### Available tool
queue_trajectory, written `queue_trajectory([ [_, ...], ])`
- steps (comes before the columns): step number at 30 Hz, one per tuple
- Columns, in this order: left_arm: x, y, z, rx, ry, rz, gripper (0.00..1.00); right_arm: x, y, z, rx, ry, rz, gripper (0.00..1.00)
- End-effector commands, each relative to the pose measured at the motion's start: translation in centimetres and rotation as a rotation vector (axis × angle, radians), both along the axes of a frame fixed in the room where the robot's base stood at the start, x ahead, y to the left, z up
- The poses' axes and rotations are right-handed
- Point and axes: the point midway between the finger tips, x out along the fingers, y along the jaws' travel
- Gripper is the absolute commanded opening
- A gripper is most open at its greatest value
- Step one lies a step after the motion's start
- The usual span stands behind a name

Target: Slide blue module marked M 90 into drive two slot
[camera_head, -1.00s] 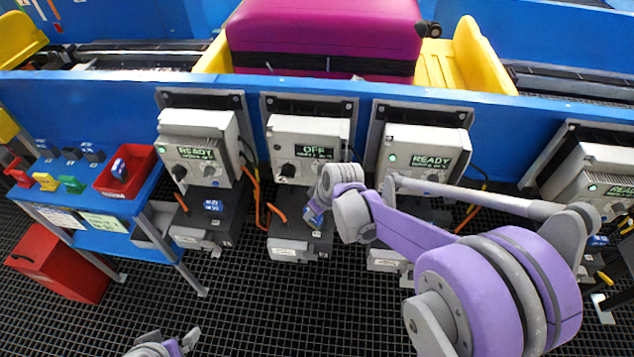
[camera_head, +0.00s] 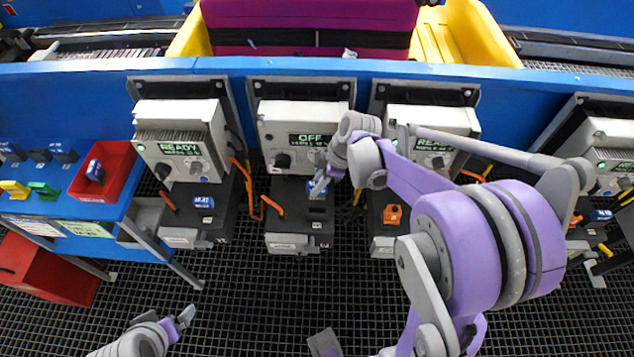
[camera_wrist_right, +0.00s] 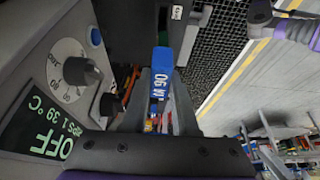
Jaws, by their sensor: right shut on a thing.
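My right gripper (camera_head: 320,184) is shut on the blue module marked M 90 (camera_wrist_right: 162,70). The wrist view shows the module gripped between the two grey fingers, its label facing the camera. In the head view the gripper is in front of the second drive, whose display (camera_head: 312,140) reads OFF, and over the back of its dark lower box (camera_head: 300,222). The fingers and wrist hide most of the module there. I cannot tell whether the module touches the box or its slot. My left gripper (camera_head: 180,322) is low at the left, away from the drives; its opening is unclear.
Neighbouring drives (camera_head: 182,148) and (camera_head: 433,145) show READY. Orange cables (camera_head: 270,205) hang between the boxes. A blue table (camera_head: 105,235) at left holds a red bin (camera_head: 92,190) with a blue module inside. A red box (camera_head: 50,275) stands below. The grating in front is open.

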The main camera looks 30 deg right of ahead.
Motion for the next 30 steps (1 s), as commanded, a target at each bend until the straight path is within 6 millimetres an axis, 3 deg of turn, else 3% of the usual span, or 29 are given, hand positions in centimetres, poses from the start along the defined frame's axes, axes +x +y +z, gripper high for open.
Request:
queue_trajectory([
  [18,-0.8,0.0,-4.1,0.000,0.016,0.000,1.00,-0.1,0.0,-5.1,0.000,0.001,0.000,0.00],
  [30,-0.8,0.0,-4.5,0.000,0.017,0.000,1.00,0.0,0.0,-5.7,-0.001,0.001,0.000,0.00],
])
